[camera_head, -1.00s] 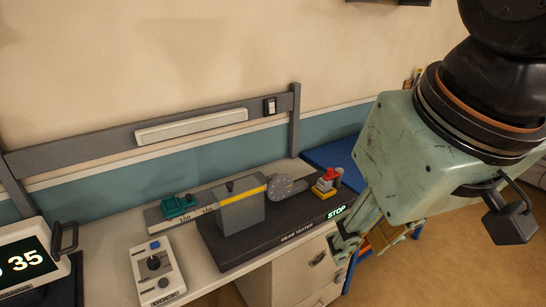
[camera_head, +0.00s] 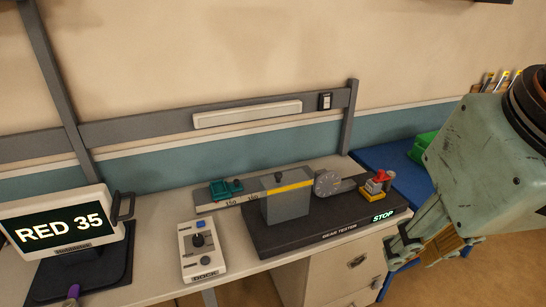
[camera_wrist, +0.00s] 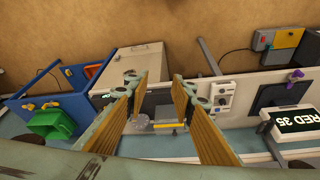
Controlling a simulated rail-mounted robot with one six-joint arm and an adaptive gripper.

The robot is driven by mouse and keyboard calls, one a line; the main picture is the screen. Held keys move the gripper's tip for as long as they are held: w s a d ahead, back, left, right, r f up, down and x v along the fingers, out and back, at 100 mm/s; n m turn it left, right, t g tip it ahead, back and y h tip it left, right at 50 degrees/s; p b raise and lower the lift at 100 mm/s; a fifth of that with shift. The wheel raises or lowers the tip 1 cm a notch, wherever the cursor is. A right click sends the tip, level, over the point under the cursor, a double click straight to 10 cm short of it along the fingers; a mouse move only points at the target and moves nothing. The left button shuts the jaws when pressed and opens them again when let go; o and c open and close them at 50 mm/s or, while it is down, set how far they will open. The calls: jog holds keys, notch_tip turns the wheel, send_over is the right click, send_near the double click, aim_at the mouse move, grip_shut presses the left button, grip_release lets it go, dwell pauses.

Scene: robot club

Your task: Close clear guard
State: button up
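The gear tester (camera_head: 320,238) is a dark base on the bench, with a glowing STOP sign (camera_head: 382,217) at its right front. A grey block (camera_head: 286,205) with a yellow stripe stands on it, beside a grey gear disc (camera_head: 328,183). A red-topped yellow part (camera_head: 375,186) sits at its right end. I cannot make out a clear guard for sure in either view. My gripper (camera_head: 408,258) is right of the tester, apart from it. In the wrist view my gripper (camera_wrist: 160,82) is open and empty; the disc (camera_wrist: 142,121) shows between its fingers.
A control box (camera_head: 202,252) with a knob stands left of the tester, and a screen (camera_head: 62,226) reading RED 35 is farther left. A teal part (camera_head: 226,190) sits on a grey scale bar behind. A blue table with a green bin (camera_head: 424,147) is at right.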

jog(key=shift+w+r, duration=0.2)
jog(key=c, duration=0.5)
jog(key=shift+w+r, duration=0.2)
jog(key=shift+w, duration=0.1)
grip_shut()
jog(key=w+a+r+n+g+h+p, duration=0.1)
jog(key=w+a+r+n+p, duration=0.25)
jog(key=w, duration=1.25)
jog(key=w+a+r+n+g+p, duration=0.2)
jog(key=w+a+n+p, duration=0.25)
jog(key=w, duration=1.05)
jog(key=w+a+f+n+h+p, duration=0.1)
jog(key=w+a+f+n+p, duration=0.2)
jog(key=w+a+f, duration=0.5)
jog(key=w+a+f+n+g+h+p, duration=0.1)
jog(key=w+a+f+n+p, duration=0.3)
jog(key=w+a+f, duration=0.4)
jog(key=shift+w+a+f+n+g+p, duration=0.3)
jog(key=shift+w+f, duration=0.85)
jog(key=shift+w, duration=2.2)
jog(key=shift+d, duration=0.15)
